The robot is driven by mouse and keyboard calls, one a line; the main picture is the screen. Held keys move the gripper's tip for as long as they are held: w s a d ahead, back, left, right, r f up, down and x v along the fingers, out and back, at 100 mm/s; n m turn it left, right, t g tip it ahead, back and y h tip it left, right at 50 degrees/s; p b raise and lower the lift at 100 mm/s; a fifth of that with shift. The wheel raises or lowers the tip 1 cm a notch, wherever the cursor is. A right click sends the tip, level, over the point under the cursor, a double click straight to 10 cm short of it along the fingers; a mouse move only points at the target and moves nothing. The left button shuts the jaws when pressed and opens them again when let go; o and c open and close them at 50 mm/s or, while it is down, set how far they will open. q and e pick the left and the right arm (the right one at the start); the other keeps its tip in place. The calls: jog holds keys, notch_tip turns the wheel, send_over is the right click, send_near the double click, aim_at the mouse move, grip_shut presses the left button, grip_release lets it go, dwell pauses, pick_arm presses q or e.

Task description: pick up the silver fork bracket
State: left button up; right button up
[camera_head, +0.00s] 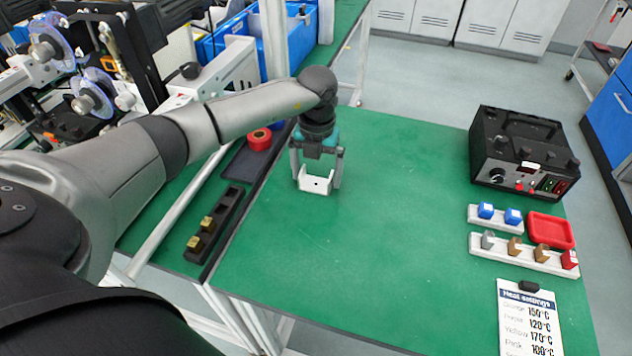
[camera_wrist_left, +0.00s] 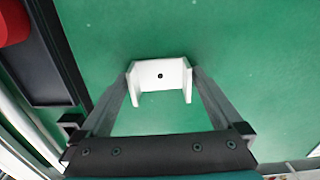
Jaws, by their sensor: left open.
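The silver fork bracket (camera_head: 315,185), a pale U-shaped piece with a small dark hole in its back plate, lies on the green table top (camera_head: 390,240). It also shows in the left wrist view (camera_wrist_left: 160,76), its two prongs pointing toward the gripper's base. My left gripper (camera_head: 317,176) points down at it with the jaws open. One finger is on each side of the bracket. In the left wrist view the fingertips look very close to its sides; whether they touch I cannot tell. My right gripper is not in view.
Left of the bracket are a dark tray (camera_head: 243,168) with a red roll (camera_head: 259,139) and a black rack (camera_head: 222,222) with brass-coloured pieces. At the right are a black control box (camera_head: 525,150), a red tray (camera_head: 550,231), white block holders and a heat-settings sheet (camera_head: 528,320). The table's middle is clear.

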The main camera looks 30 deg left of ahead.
pick_arm(q)
jog(key=c, duration=1.2)
jog(key=shift+r, duration=0.2)
